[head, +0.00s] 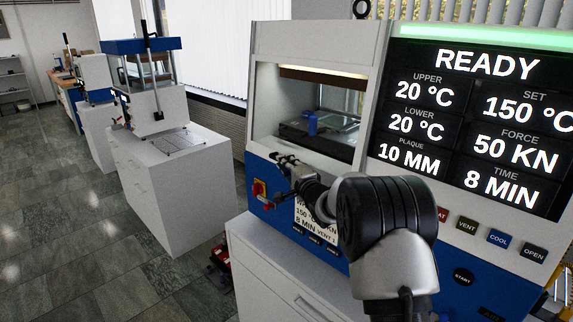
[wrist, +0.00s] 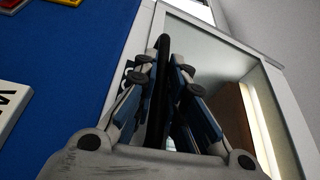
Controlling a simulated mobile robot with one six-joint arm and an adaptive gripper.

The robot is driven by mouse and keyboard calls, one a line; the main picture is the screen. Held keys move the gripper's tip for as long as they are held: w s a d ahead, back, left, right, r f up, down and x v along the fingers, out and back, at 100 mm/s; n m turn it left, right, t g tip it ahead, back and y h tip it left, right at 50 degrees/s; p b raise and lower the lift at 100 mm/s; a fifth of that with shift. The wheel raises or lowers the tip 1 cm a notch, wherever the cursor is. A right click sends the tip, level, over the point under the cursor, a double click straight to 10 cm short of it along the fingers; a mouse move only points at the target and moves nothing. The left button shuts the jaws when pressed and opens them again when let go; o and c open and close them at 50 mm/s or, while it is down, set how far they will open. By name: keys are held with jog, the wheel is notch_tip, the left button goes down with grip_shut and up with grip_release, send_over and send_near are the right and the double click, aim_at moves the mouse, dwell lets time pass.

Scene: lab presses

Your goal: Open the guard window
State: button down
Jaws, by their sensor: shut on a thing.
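The guard window (head: 285,95) is on the front of the white and blue press, framed in white. Through it I see a lit chamber with a blue object inside. In the head view my gripper (head: 284,163) is at the window's lower edge, towards the left. The wrist view shows my gripper (wrist: 162,72) with its two fingers on either side of a long black bar, which looks like the window's handle (wrist: 163,48). The fingers are shut on it. In the head view the handle is mostly hidden by the gripper. I cannot tell whether the pane is raised.
A display panel (head: 470,120) reading READY is right of the window, with several buttons below it. A red and yellow switch (head: 260,192) is just left of my gripper. Another press (head: 150,85) stands on a white cabinet to the left. The floor (head: 70,220) there is clear.

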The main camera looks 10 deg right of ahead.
jog(key=shift+r, duration=0.15)
jog(key=w+d+r+p, duration=0.1)
jog(key=r+p, duration=1.2)
jog(key=r, duration=0.2)
jog(key=w+d+r+p, duration=0.1)
jog(key=d+r+p, duration=0.1)
jog(key=r+p, duration=1.2)
jog(key=shift+w+d+r, duration=0.2)
jog(key=shift+r, duration=0.15)
jog(key=c, duration=1.7)
grip_release()
jog(key=shift+f, duration=0.1)
jog(key=shift+o, duration=0.2)
jog(key=shift+s, duration=0.1)
jog(key=v, duration=1.1)
jog(key=shift+s, duration=0.4)
